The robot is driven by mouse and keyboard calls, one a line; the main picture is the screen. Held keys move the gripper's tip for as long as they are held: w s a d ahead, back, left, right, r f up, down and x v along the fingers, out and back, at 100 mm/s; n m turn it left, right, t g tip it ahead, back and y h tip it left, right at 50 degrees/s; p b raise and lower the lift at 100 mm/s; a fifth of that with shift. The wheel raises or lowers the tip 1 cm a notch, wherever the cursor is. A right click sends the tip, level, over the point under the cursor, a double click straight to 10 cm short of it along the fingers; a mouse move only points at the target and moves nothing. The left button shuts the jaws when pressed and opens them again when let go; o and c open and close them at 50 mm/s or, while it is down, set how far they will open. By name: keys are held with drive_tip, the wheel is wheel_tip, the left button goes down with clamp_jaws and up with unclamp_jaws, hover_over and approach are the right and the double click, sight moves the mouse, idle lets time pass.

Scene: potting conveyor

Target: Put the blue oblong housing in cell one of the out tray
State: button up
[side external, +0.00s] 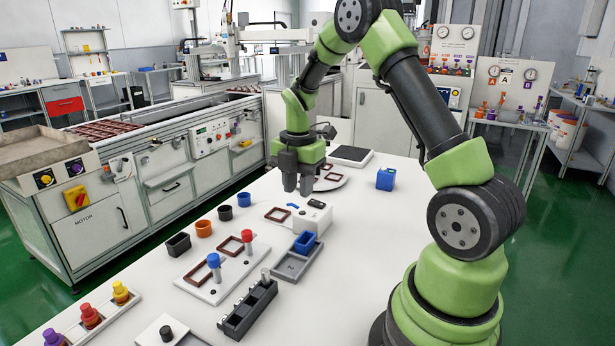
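The blue oblong housing (305,241) is a small open-topped rectangular box. It sits in the far cell of a grey two-cell tray (284,274) on the white table. The near cell is empty and bears what looks like a "2"; any mark under the housing is hidden. I cannot tell whether the housing is fully seated. My gripper (298,188) points down above the table, behind and apart from the tray. Its two dark fingers show a gap with nothing seen between them.
A white device (313,216) stands just behind the tray. A white board (214,289) with brown frames and posts lies left of it, and a black slotted rack (248,310) in front. Several cups (204,228) stand farther left.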

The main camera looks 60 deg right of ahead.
drive_tip(key=s+a+r+m+t, duration=0.45)
drive_tip(key=a+r+m, duration=0.65)
drive_tip(key=r, duration=0.3)
drive_tip(key=s+a+r+m+t+y, duration=0.2)
drive_tip(key=s+a+m, duration=0.5)
drive_tip(key=s+m, duration=0.3)
drive_tip(key=shift+s+a+r+m, duration=0.25)
drive_tip(key=shift+s+r+m, duration=0.05)
drive_tip(key=shift+s, duration=0.2)
drive_tip(key=shift+t, duration=0.25)
